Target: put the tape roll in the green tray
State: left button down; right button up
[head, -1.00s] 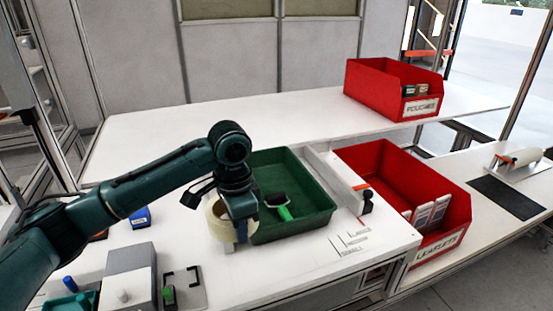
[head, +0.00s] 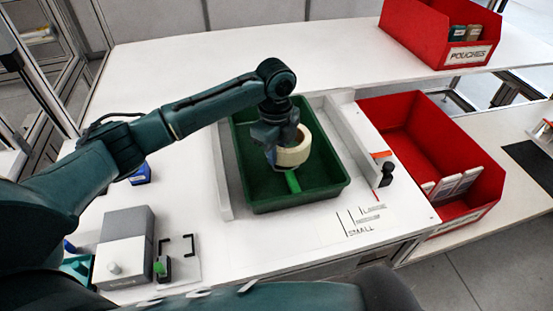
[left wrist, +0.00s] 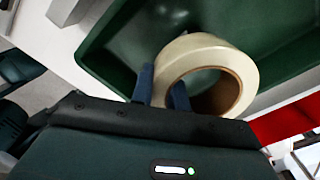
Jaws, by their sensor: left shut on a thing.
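The cream tape roll (head: 294,153) is held in my left gripper (head: 277,158), over the green tray (head: 315,198) in the head view. In the left wrist view the blue fingers (left wrist: 162,88) are shut across one side of the roll's wall, and the tape roll (left wrist: 217,52) shows its brown core and open hole. The green tray (left wrist: 115,50) lies behind and below it there. I cannot tell how far the roll is above the tray floor. My right gripper is not in view.
A red bin with white packs (head: 425,130) stands right of the tray, and a red bin marked POUCHES (head: 425,35) stands behind. A grey box (head: 125,235) and a small green-topped item (head: 161,268) stand front left. The white table behind the tray is clear.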

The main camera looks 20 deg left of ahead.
pick_arm(q)
notch_tip(320, 180, down, 4)
jog(key=shift+f, duration=0.25)
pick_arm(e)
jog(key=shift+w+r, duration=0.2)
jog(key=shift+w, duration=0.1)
pick_arm(q)
jog(key=shift+f, duration=0.1)
jog(key=c, duration=1.4)
grip_release()
jog(key=shift+f, duration=0.1)
jog(key=shift+o, duration=0.2)
notch_tip(320, 180, up, 12)
jog(key=shift+r, duration=0.25)
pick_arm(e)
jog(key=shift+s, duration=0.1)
